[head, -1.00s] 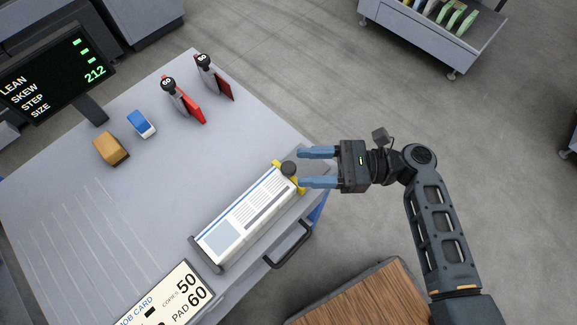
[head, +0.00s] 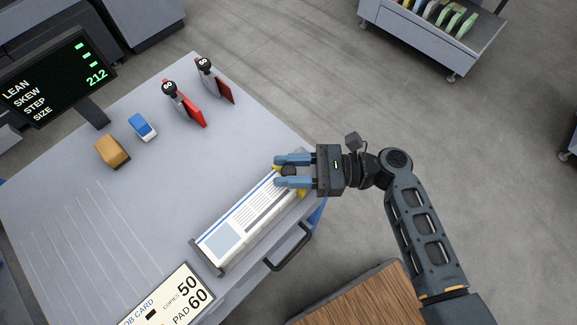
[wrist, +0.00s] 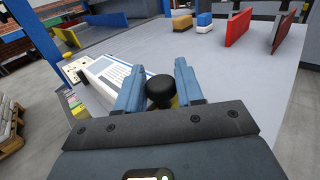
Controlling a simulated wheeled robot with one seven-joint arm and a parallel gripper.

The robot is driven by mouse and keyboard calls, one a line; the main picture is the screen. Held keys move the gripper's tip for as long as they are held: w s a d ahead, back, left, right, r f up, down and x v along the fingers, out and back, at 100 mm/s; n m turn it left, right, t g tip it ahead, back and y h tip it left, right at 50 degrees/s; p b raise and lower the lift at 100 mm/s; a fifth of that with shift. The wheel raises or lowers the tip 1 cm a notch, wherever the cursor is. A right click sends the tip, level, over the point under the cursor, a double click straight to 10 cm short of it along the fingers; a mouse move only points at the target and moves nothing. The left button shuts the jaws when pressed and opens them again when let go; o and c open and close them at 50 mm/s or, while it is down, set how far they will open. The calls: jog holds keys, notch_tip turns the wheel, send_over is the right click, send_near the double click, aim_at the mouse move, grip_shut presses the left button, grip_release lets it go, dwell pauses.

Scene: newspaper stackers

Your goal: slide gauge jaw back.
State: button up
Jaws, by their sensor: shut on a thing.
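The yellow gauge jaw (head: 302,193) stands at the far right end of the newspaper stack (head: 232,228), with a round black knob (head: 289,170) on top. My gripper (head: 279,171) reaches in from the right, one blue finger on either side of the knob, shut on it. In the wrist view the knob (wrist: 161,88) sits between the two fingers. Much of the yellow jaw is hidden under my gripper. The stack lies along the table's edge, a dark stop (head: 207,259) at its near end.
Two red clamps with black knobs (head: 185,104) (head: 213,82), a blue-and-white block (head: 142,127) and a tan block (head: 112,151) stand at the back of the grey table (head: 160,190). A handle (head: 289,248) juts from the table's side.

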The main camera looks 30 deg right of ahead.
jog(key=shift+w+r, duration=0.1)
jog(key=shift+r, duration=0.1)
grip_shut()
jog(key=d, duration=0.1)
jog(key=w+d, duration=0.1)
jog(key=d, duration=0.2)
jog(key=shift+w+d+r+p, duration=0.1)
jog(key=shift+w+d+p, duration=0.15)
jog(key=shift+p, duration=0.15)
jog(key=shift+o, duration=2.1)
grip_release()
jog(key=shift+a, duration=0.1)
jog(key=shift+o, duration=0.9)
jog(key=shift+s, duration=0.1)
jog(key=b+v, duration=0.1)
jog(key=v, duration=0.6)
jog(key=shift+s+d, duration=0.2)
jog(key=shift+d, duration=0.15)
jog(key=shift+w, duration=0.1)
